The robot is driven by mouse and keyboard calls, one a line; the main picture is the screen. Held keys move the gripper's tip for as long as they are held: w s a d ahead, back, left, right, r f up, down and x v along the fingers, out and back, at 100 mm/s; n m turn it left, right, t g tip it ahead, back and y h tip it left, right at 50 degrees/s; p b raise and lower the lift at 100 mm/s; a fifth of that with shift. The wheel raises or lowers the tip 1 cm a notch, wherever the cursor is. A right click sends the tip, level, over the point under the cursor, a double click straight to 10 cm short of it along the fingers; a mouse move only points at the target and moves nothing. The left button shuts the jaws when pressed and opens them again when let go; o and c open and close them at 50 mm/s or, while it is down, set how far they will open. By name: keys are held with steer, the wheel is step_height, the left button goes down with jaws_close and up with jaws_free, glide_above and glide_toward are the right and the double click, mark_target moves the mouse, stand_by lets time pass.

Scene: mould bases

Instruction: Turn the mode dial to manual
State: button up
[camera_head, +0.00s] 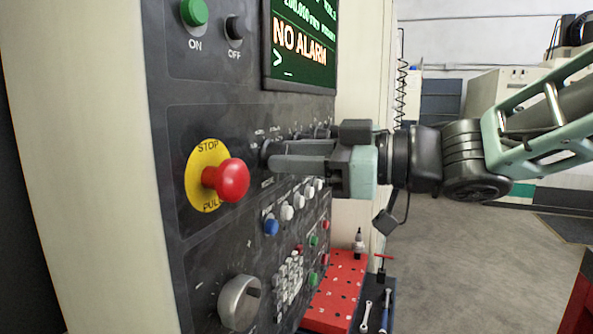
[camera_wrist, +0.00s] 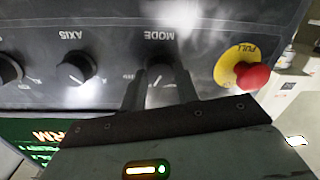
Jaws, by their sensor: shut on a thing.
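The mode dial (camera_wrist: 159,75) is a dark round knob with a light pointer mark, under the label MODE, which appears upside down in the wrist view. My gripper (camera_wrist: 160,84) has a finger on each side of the dial and is shut on it. In the head view my gripper (camera_head: 270,156) reaches in from the right to the panel, and its fingers hide most of the dial. Some small position labels show around the dial, but they are too small and partly covered to read, so I cannot tell which mode it points to.
A red emergency stop button (camera_head: 233,180) on a yellow plate sits close to the fingers. The axis dial (camera_wrist: 75,70) is on the dial's other side. Push buttons (camera_head: 286,212) and a grey knob (camera_head: 238,300) are below; a screen (camera_head: 300,45) reading NO ALARM is above.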

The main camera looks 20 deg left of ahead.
steer(key=shift+n+b, duration=0.5)
steer(key=shift+n, duration=0.3)
steer(key=o, duration=1)
steer(key=shift+c, duration=0.2)
steer(key=d+b, duration=0.4)
steer(key=d, duration=1.3)
steer(key=shift+s+d+r+b, duration=0.25)
steer(key=shift+r+b, duration=0.15)
